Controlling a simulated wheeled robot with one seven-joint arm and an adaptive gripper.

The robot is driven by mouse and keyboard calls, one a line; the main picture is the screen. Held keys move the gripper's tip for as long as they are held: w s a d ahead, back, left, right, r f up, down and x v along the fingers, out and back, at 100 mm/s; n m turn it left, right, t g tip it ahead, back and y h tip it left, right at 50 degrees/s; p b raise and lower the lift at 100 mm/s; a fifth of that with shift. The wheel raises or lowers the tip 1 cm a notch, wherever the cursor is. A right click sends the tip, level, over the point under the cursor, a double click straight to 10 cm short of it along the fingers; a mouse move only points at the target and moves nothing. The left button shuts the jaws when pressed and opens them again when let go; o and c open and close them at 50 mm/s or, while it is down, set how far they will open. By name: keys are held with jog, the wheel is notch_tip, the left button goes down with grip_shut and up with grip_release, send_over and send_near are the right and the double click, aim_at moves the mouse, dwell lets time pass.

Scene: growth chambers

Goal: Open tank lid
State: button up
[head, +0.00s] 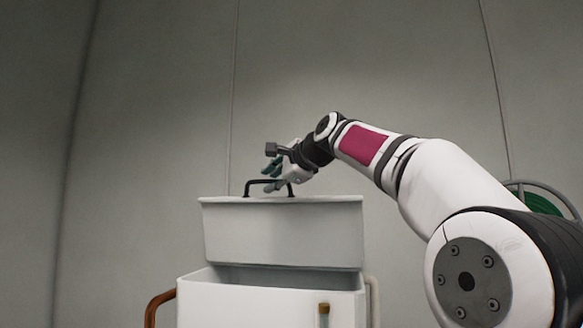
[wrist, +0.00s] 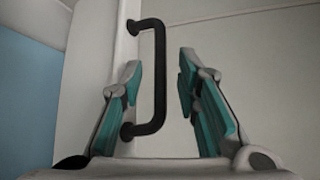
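The white tank (head: 250,312) stands at the lower middle of the head view. Its white lid (head: 283,235) is above it, with a dark gap showing at the tank's front rim; its exact tilt is hard to tell. A black bar handle (head: 268,183) is on the lid's top. My gripper (head: 273,176) is at this handle, reaching in from the right. In the wrist view the handle (wrist: 160,75) lies between the two teal-padded fingers of my gripper (wrist: 160,70). The fingers are apart, with a clear gap between the bar and the right finger.
A brown pipe (head: 154,308) rises on the tank's left and a pale pipe (head: 374,300) on its right. A green reel (head: 535,203) is partly hidden behind my arm at right. The grey wall around the lid is bare.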

jog(key=v, duration=0.9)
jog(key=shift+s+d, duration=0.2)
jog(key=shift+s, duration=0.05)
